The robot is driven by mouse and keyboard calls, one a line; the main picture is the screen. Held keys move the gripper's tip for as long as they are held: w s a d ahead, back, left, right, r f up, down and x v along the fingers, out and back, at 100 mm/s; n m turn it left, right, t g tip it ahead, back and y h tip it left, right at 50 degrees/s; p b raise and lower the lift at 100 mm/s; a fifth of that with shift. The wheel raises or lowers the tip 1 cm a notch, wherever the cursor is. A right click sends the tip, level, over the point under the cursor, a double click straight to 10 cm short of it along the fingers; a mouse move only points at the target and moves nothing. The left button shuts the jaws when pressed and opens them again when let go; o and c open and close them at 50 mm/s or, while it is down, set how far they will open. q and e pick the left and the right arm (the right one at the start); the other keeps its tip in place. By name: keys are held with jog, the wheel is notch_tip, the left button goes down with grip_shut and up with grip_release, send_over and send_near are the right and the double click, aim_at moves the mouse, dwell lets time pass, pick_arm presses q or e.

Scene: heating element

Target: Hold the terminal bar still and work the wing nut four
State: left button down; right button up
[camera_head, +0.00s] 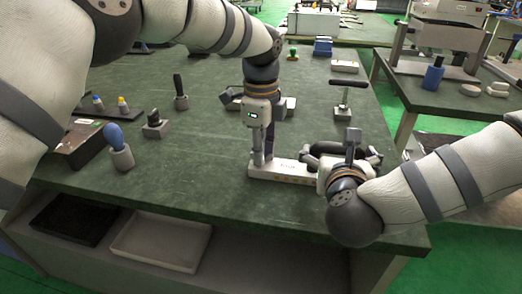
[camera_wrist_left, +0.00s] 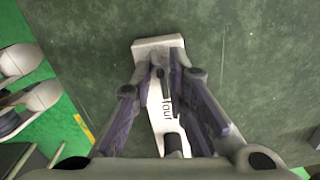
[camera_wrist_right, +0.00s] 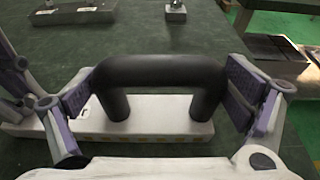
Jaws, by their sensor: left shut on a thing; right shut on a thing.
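The white terminal bar (camera_head: 280,172) lies flat on the dark green table near its front edge. It also shows in the left wrist view (camera_wrist_left: 158,44), where part of a printed word, "our", is readable. My left gripper (camera_head: 262,160) points down over the bar's left end. Its fingers (camera_wrist_left: 166,72) are shut on a small dark part, apparently the wing nut, mostly hidden between the pads. My right gripper (camera_head: 333,158) is at the bar's right part. In the right wrist view its fingers are shut across a thick black U-shaped handle (camera_wrist_right: 160,72) standing on the bar.
A T-handled tool on a base (camera_head: 345,95) stands behind the bar. A blue-topped knob (camera_head: 113,136) and dark posts on blocks stand to the left. A side table (camera_head: 440,80) is at the right. A white tray (camera_head: 160,240) sits on the shelf below.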

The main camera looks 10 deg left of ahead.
pick_arm(q)
jog(key=shift+m, duration=1.1)
pick_arm(e)
jog(key=shift+f, duration=0.15)
pick_arm(q)
jog(key=shift+f+m, duration=0.1)
jog(key=shift+m, duration=0.3)
jog(key=c, duration=1.6)
grip_release()
jog(key=shift+o, duration=0.2)
notch_tip(320, 180, up, 12)
